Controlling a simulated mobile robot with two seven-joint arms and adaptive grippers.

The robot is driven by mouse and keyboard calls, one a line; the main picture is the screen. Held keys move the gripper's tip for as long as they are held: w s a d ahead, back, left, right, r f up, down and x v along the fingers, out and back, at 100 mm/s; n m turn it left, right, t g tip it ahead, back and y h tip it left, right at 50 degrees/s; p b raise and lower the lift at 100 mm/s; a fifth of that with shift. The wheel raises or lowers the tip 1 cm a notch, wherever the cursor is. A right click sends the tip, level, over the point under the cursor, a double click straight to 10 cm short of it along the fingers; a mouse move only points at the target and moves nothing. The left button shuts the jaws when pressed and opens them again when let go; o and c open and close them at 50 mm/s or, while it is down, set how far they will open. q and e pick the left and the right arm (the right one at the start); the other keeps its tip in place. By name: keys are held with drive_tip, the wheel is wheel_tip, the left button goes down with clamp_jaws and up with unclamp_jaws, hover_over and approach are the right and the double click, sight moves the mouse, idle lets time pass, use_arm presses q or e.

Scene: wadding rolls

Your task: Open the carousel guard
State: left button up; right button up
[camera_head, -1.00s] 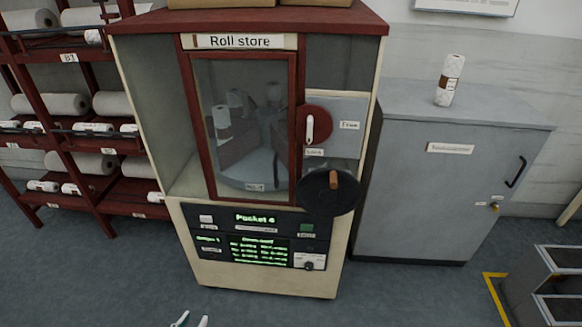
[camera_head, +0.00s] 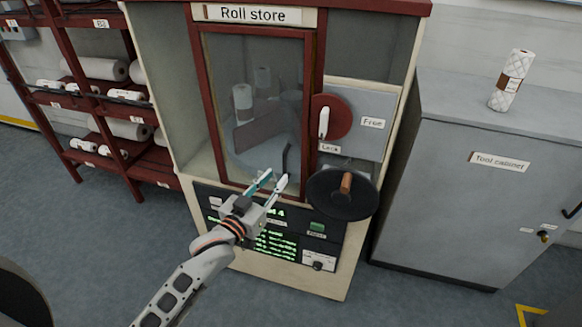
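The carousel guard is a glazed door (camera_head: 308,100) in a dark red frame on the front of the roll store; it looks closed. A short dark upright bar, apparently its handle (camera_head: 287,158), shows near its lower right. Behind the glass are white rolls (camera_head: 242,97) on the grey carousel. Right of the guard, a white lever (camera_head: 323,122) on a red disc stands nearly upright, between labels reading Free and Lock. My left gripper (camera_head: 274,178) is open and empty, in front of the guard's bottom edge, just below the bar. My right gripper is out of view.
A black handwheel (camera_head: 335,208) with a brown knob sits close right of my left gripper. The control panel (camera_head: 318,242) is below, partly hidden by my arm. A grey tool cabinet (camera_head: 455,220) stands right, a red roll rack (camera_head: 90,90) left.

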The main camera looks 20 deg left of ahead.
sight(284, 168)
use_arm(q)
drive_tip(key=x, duration=0.6)
drive_tip(key=shift+d, duration=0.1)
clamp_jaws()
